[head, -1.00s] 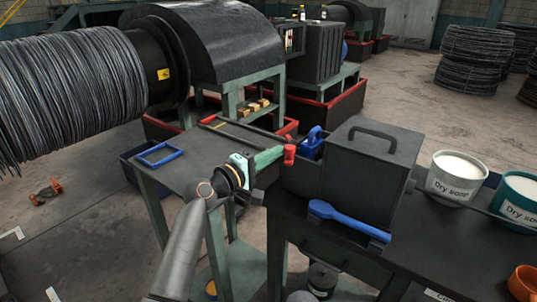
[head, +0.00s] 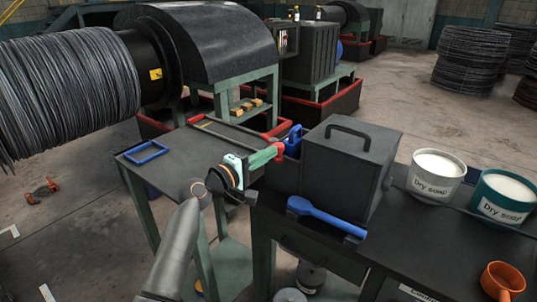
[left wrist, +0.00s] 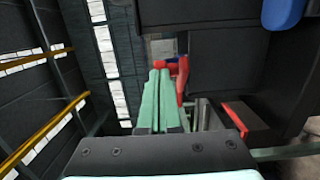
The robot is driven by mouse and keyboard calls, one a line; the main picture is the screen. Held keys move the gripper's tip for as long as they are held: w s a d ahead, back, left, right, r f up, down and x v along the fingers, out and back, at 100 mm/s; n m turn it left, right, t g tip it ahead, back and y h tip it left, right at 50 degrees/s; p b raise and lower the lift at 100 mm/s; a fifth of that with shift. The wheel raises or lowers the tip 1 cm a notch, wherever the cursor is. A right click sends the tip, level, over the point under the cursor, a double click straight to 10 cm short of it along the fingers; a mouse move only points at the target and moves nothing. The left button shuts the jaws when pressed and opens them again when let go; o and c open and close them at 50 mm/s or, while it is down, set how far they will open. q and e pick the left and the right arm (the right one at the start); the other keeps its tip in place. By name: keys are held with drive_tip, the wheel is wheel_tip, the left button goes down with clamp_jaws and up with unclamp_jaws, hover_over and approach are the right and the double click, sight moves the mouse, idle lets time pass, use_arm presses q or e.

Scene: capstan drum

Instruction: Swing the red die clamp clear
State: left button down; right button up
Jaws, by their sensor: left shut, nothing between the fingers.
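The red die clamp (head: 280,151) shows as a small red piece at the left end of the dark die box (head: 345,165), just left of a blue handle (head: 293,140). My left gripper (head: 272,153) is shut and empty, its green fingers pointing right with their tips against or directly in front of the red piece. In the left wrist view the closed fingers (left wrist: 160,98) reach up to the red clamp (left wrist: 182,78), which stands just beyond and right of the tips. Whether they touch cannot be told. The fingers hide part of the clamp. My right gripper is not in view.
A blue-handled tool (head: 325,215) lies in front of the box. Two buckets marked Dry soap (head: 436,177) and an orange cup (head: 503,281) stand on the right. A blue frame (head: 146,152) lies on the left table. A wire-wound drum (head: 70,90) fills the upper left.

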use_arm(q)
drive_tip(key=shift+s+d+r, duration=0.1)
drive_tip(key=shift+s+d, duration=0.05)
drive_tip(key=shift+d, duration=0.4)
drive_tip(key=shift+s+a, duration=0.1)
drive_tip(key=shift+s+a, duration=0.15)
drive_tip(key=shift+s, duration=0.1)
drive_tip(key=v, duration=1.2)
drive_tip(key=shift+w+a+b, duration=0.3)
drive_tip(key=shift+a+b, duration=0.15)
drive_tip(key=shift+f, duration=0.2)
